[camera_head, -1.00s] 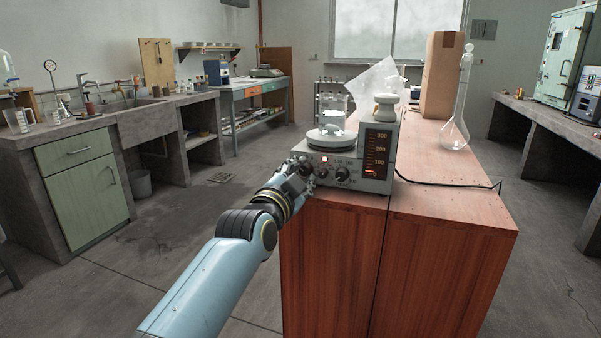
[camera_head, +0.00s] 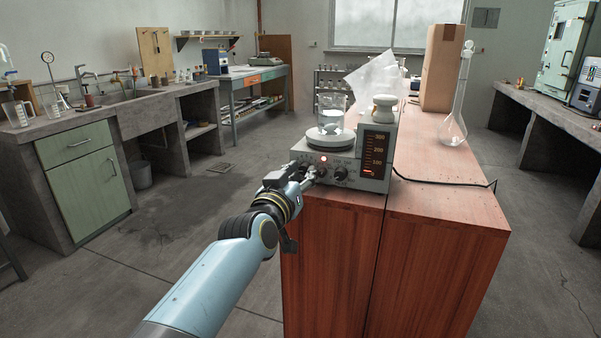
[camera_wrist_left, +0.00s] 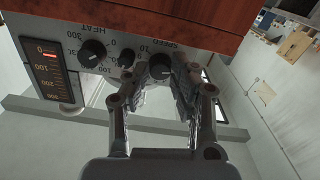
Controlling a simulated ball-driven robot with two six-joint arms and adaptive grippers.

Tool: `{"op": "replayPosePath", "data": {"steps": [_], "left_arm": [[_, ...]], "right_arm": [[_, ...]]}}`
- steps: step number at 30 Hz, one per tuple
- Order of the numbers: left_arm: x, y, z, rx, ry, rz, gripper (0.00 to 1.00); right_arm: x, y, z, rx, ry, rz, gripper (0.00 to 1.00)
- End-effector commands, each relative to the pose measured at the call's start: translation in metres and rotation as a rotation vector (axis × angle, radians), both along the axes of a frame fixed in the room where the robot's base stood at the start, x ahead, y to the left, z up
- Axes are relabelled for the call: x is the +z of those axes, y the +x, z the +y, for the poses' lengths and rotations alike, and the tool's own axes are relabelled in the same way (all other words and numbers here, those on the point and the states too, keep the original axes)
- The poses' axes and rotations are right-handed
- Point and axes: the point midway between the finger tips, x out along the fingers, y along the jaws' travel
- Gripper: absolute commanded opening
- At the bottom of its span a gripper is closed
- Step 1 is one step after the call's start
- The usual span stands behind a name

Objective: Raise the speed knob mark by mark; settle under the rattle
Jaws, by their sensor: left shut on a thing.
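The stirrer (camera_head: 352,160) stands on the red-brown cabinet with a beaker of clear liquid (camera_head: 331,114) on its round plate. Its front carries the SPEED knob (camera_wrist_left: 160,66), a small middle knob (camera_wrist_left: 127,57) and the HEAT knob (camera_wrist_left: 92,52), which also shows in the head view (camera_head: 340,174). The scale display (camera_head: 375,155) glows red only at its bottom, near 0 in the wrist view (camera_wrist_left: 50,54). My left gripper (camera_wrist_left: 154,84) is shut on the SPEED knob, its fingers on either side. In the head view it hides that knob. My right gripper is not in view.
A white stoppered jar (camera_head: 384,108) and a crumpled clear bag (camera_head: 373,80) are at the stirrer's right and back. A cardboard box (camera_head: 441,68) and a glass flask (camera_head: 454,128) stand farther back. A black cable (camera_head: 440,183) crosses the cabinet top.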

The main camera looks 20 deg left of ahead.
Motion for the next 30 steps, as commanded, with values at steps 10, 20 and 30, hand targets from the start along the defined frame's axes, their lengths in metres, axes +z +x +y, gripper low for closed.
{"op": "replayPosePath", "data": {"steps": [10, 20, 30], "left_arm": [[0.0009, 0.0002, 0.0003, 0.0, -0.266, 0.008, 0.0], [0.0007, 0.0002, 0.0003, 0.0, -0.394, 0.012, 0.0], [0.0004, 0.0002, 0.0004, 0.0, -0.42, 0.013, 0.0]], "right_arm": [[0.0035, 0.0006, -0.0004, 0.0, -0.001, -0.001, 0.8], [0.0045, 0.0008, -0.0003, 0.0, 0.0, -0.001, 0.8], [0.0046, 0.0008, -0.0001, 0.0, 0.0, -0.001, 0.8]]}}
